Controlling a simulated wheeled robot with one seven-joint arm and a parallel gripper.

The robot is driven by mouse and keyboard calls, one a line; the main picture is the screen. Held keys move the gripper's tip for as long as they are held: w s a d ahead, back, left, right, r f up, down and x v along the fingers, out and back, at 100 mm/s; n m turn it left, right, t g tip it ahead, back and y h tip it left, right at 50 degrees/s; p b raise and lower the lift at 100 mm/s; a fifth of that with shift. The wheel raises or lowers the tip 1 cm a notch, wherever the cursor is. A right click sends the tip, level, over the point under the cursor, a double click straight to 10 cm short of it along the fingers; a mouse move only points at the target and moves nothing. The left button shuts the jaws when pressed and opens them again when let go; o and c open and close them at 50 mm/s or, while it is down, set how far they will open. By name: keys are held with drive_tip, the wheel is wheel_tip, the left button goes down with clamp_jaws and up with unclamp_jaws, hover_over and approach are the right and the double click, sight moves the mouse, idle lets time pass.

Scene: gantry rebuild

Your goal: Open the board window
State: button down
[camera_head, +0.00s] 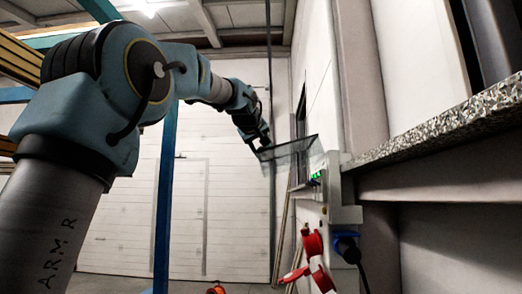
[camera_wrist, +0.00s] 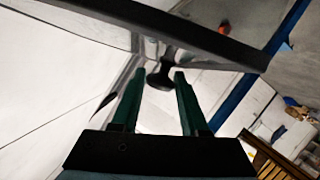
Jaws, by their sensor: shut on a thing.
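The board window (camera_head: 297,148) is a clear, tinted panel that stands out from the grey electrical board (camera_head: 345,205) on the wall, roughly level and raised at an angle. In the wrist view its dark frame edge (camera_wrist: 205,42) crosses the top. My gripper (camera_head: 259,145) is at the window's outer left edge. In the wrist view my gripper (camera_wrist: 159,76) has its two green fingers on either side of a small dark knob (camera_wrist: 160,81) under the frame. The exact contact of the fingertips with the knob is hard to see.
Green lights (camera_head: 316,176) show on the board below the window. Red sockets (camera_head: 312,243) and a blue plug (camera_head: 347,247) with a cable sit lower down. A speckled stone ledge (camera_head: 440,130) juts out at the right. A blue post (camera_head: 164,200) stands left of the board.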

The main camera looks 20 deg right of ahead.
drive_tip(key=shift+s+d+r, duration=0.1)
drive_tip(key=shift+s+d, duration=0.05)
drive_tip(key=shift+c, duration=2.2)
unclamp_jaws()
drive_tip(key=b+v, duration=0.4)
drive_tip(key=v, duration=0.6)
drive_tip(key=shift+s+a, duration=0.25)
drive_tip(key=shift+a, duration=0.05)
